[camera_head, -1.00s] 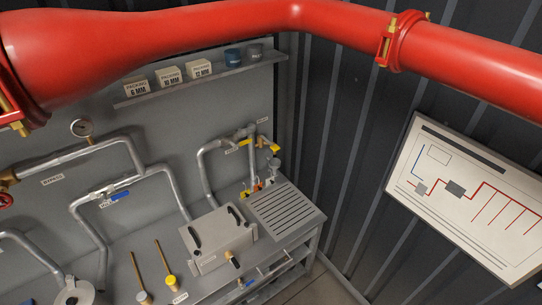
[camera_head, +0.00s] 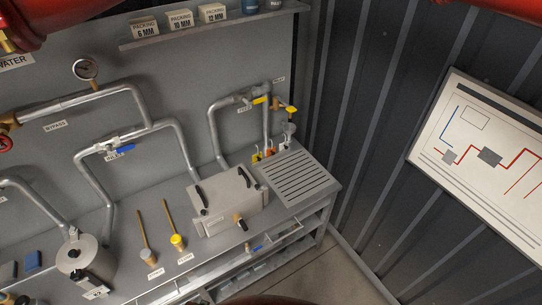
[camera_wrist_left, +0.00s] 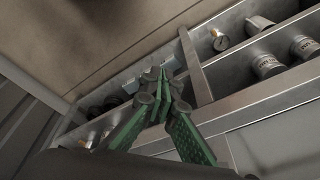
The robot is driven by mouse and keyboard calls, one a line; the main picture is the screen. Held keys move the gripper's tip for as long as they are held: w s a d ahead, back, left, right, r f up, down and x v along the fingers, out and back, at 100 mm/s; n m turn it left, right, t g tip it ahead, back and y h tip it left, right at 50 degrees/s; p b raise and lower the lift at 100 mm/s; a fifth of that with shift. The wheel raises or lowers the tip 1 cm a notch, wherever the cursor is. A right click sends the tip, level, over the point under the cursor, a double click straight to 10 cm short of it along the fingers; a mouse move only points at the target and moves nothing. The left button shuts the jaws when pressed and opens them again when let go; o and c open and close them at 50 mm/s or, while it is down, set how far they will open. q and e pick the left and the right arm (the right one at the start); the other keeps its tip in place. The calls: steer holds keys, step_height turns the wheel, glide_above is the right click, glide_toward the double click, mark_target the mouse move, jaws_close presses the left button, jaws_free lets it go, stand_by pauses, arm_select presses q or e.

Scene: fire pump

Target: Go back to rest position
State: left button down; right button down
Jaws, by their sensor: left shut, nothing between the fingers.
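My left gripper (camera_wrist_left: 164,78) shows in the left wrist view, with green-padded fingers brought together and nothing between them. It is in front of a shelf unit (camera_wrist_left: 250,98) with compartments, though I cannot tell whether it touches the shelf. Neither gripper shows in the head view. My right gripper is in no view.
The head view shows a grey bench with a metal box (camera_head: 228,200), a slotted tray (camera_head: 300,178), two brass-handled tools and a pump (camera_head: 82,258). Pipes, a gauge (camera_head: 85,69) and a shelf are behind. A diagram board (camera_head: 485,160) hangs right. Floor shows at lower right.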

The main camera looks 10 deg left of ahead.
arm_select(q)
steer(key=s+f+b, duration=0.3)
steer(key=s+f, duration=0.3)
steer(key=f, duration=0.4)
steer(key=s+f+g+b, duration=0.1)
steer(key=s+f+b, duration=0.2)
steer(key=s+f, duration=0.4)
steer(key=s+f+b, duration=0.4)
steer(key=s+f, duration=0.3)
steer(key=f, duration=0.6)
steer(key=shift+d+m+g, duration=0.2)
steer(key=shift+m+g, duration=0.1)
steer(key=shift+s, duration=0.1)
